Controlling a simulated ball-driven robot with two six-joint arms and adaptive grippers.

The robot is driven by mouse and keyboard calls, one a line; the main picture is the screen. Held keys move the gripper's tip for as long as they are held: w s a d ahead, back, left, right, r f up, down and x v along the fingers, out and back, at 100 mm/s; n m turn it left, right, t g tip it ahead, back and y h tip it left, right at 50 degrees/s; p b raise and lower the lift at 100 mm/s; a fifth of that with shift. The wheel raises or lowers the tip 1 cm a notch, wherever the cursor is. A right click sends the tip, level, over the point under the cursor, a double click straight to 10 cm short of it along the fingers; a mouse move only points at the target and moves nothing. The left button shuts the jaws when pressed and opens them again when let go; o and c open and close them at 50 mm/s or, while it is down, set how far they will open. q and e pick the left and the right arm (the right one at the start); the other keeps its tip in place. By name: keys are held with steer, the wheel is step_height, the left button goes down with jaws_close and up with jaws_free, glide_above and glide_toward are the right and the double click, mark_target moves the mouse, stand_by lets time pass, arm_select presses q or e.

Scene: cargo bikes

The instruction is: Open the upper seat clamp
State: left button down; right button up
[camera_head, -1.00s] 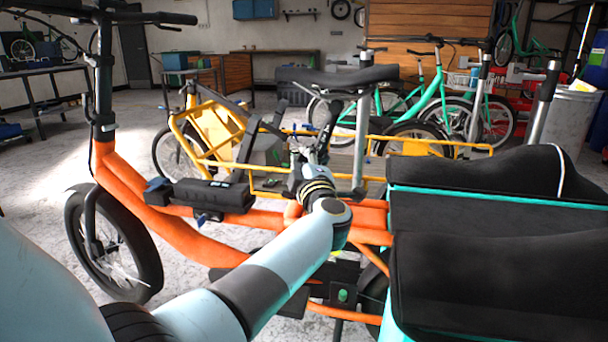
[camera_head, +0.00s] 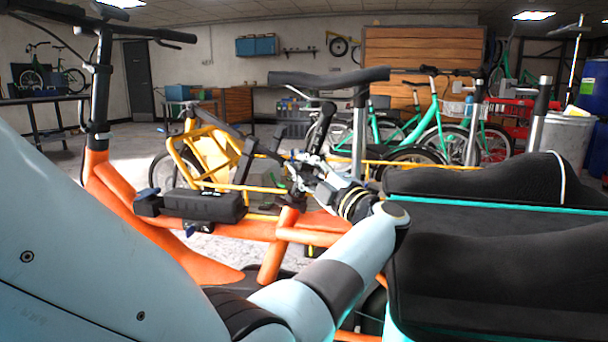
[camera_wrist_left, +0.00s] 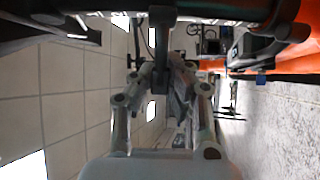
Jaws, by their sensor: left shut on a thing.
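My left gripper (camera_head: 312,167) reaches over the orange cargo bike (camera_head: 240,228), close to a grey seat post (camera_head: 359,130) under a black saddle (camera_head: 330,77). The left wrist view shows its linked fingers (camera_wrist_left: 162,62) closed around a small dark upright part below a dark bar (camera_wrist_left: 235,12). I take this part for the upper seat clamp (camera_wrist_left: 162,15); the fingers hide much of it, and I cannot tell whether it is open. In the head view the clamp is too small and covered to make out. My right gripper is not in view.
Black covers with teal edges (camera_head: 490,220) fill the right foreground, close to my left arm. A black battery-like box (camera_head: 203,205) sits on the orange frame. A yellow cargo bike (camera_head: 210,160) and green bikes (camera_head: 435,115) stand behind. Open floor shows at the left.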

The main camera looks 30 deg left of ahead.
arm_select(q)
steer(key=shift+f, duration=0.1)
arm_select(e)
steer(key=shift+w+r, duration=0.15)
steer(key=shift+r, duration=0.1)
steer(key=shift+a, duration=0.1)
arm_select(q)
steer(key=c, duration=1.2)
jaws_free()
steer(key=shift+c, duration=0.2)
